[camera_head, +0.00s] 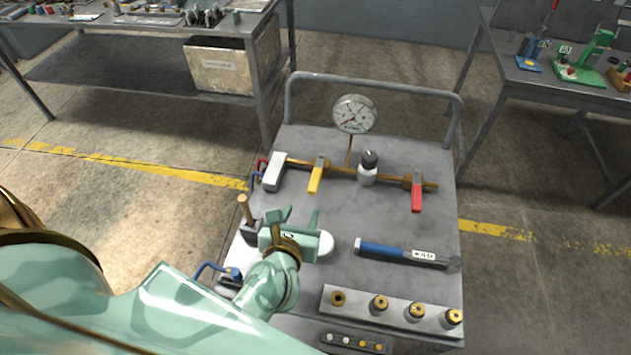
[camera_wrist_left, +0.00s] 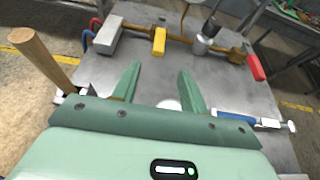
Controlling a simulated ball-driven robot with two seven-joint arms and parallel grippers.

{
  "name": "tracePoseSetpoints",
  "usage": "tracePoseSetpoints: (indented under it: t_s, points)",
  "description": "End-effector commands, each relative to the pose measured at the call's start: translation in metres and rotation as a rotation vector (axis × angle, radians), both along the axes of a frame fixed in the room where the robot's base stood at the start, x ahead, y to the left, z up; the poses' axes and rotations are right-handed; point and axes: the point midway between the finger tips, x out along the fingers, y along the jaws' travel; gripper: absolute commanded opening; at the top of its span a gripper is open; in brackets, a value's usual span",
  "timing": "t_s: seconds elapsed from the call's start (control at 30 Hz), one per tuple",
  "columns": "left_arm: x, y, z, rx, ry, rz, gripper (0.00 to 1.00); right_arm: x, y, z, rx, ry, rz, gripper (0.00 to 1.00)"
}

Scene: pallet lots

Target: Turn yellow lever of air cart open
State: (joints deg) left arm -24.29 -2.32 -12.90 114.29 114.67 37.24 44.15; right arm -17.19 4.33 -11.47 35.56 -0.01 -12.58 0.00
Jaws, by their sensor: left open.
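The air cart (camera_head: 405,215) is a grey metal top with a brass pipe across its back part. The yellow lever (camera_head: 316,178) hangs from the pipe and points toward the front of the cart; it also shows in the left wrist view (camera_wrist_left: 159,41). A red lever (camera_head: 416,197) sits on the same pipe to the right. My left gripper (camera_head: 293,217) is open and empty above the cart's left side, in front of the yellow lever and apart from it. In the left wrist view its two fingers (camera_wrist_left: 158,82) point toward the yellow lever. My right gripper is not in view.
A pressure gauge (camera_head: 354,114) rises behind the pipe. A white block (camera_head: 275,172) and a black-capped regulator (camera_head: 367,168) flank the yellow lever. A blue-handled tool (camera_head: 385,250) lies in front. A wooden handle (camera_wrist_left: 44,61) stands left of my gripper. A rail (camera_head: 375,82) bounds the back.

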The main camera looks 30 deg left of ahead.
Motion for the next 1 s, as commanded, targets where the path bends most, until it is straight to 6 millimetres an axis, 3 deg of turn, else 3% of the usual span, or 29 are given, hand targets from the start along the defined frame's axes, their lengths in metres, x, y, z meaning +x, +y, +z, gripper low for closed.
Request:
tracePoseSetpoints:
  t_s: [0.1,0.3,0.5,0.7,0.97,1.0]
  points:
    - [0.028,0.007,-0.012,0.004,-0.002,0.000,0.44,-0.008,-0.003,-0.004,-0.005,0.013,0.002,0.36]
    - [0.074,0.020,-0.032,0.004,-0.002,0.001,0.44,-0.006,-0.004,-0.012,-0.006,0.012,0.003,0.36]
    - [0.106,0.028,-0.047,0.005,0.000,-0.001,0.44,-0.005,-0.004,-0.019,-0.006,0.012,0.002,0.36]
    - [0.118,0.031,-0.051,0.006,-0.001,-0.002,0.44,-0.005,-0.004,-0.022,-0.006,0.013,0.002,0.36]
    - [0.119,0.031,-0.051,0.005,-0.001,-0.002,0.44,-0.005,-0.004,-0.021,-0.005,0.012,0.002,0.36]
    - [0.119,0.031,-0.051,0.005,-0.001,-0.002,0.33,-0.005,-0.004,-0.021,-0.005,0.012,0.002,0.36]
